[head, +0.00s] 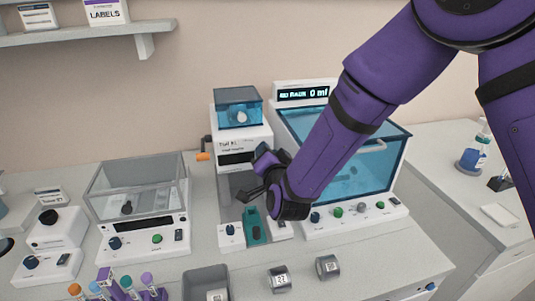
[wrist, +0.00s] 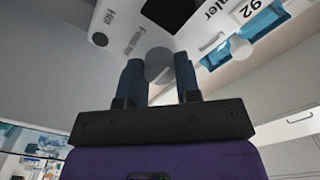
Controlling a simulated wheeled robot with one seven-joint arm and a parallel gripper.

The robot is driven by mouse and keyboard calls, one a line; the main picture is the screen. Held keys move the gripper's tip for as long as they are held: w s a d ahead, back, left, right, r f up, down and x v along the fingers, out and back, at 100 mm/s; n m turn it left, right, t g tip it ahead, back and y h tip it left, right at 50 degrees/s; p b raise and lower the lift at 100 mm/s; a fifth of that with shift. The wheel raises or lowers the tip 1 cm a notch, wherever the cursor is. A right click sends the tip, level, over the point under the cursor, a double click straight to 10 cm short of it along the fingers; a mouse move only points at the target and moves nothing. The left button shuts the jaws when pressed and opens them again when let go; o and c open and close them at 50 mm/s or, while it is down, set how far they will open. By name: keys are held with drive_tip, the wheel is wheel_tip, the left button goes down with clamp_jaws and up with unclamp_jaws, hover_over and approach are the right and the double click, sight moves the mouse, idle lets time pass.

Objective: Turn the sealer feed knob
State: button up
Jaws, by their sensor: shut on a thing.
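The sealer (head: 240,135) is the tall white machine with a blue-tinted box on top, in the middle of the bench. My gripper (head: 247,193) reaches in front of it from the right. In the wrist view, the two blue fingers of my gripper (wrist: 158,78) stand on either side of a round grey knob (wrist: 158,62) and are shut on it. The knob sits on the sealer's white panel (wrist: 128,22), beside partly readable lettering. In the head view my wrist and fingers cover the knob. Its turn angle cannot be told.
A machine with a large blue cover (head: 375,160) and a lit display stands close on the right, behind my arm. A clear-lidded machine (head: 135,190) stands left.

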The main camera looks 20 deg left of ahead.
drive_tip(key=shift+f, duration=0.1)
idle(0.4)
drive_tip(key=o, duration=0.9)
drive_tip(key=v, duration=1.1)
drive_tip(key=shift+a, duration=0.1)
drive_tip(key=shift+w, duration=0.1)
